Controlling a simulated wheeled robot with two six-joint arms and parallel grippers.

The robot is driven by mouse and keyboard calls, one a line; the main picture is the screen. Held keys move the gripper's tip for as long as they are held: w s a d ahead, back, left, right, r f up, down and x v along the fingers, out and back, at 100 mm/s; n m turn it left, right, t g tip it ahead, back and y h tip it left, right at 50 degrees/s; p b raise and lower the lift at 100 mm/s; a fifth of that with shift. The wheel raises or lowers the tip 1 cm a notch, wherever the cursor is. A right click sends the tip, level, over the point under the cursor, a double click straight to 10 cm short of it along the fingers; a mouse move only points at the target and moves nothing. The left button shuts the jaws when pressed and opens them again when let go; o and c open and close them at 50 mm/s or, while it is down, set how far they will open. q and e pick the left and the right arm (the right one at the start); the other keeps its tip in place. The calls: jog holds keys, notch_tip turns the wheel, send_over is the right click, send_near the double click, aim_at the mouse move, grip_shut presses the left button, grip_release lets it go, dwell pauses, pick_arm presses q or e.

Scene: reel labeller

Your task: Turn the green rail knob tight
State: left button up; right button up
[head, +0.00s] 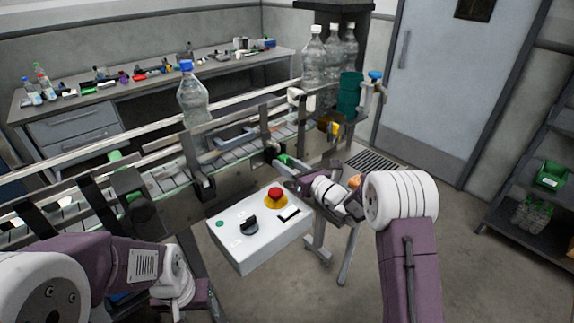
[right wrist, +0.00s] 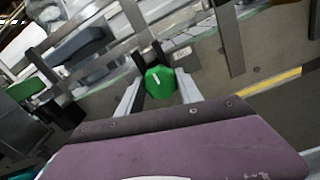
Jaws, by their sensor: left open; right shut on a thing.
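The green rail knob (right wrist: 160,82) sits between the two fingers of my right gripper (right wrist: 158,92) in the right wrist view, with a white mark on its face. The fingers are shut on it from both sides. In the head view the knob (head: 285,159) shows small at the conveyor's near side, partly hidden by my right gripper (head: 283,164). My left gripper (head: 200,298) is low at the bottom left of the head view, apart from the conveyor. It is open, and its fingertips are hard to make out.
A white control box (head: 245,255) with a red button (head: 275,195) stands just left of my right gripper. A clear bottle (head: 192,100) with a blue cap stands on the conveyor. Open floor lies to the right.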

jog(key=shift+m, duration=0.4)
jog(key=m, duration=0.2)
jog(key=shift+m, duration=0.4)
jog(key=shift+d+m, duration=0.1)
jog(key=shift+m, duration=1.7)
jog(key=o, duration=1.4)
jog(key=shift+c, duration=0.2)
jog(key=shift+d, duration=0.1)
jog(key=b+v, duration=0.1)
jog(key=v, duration=0.8)
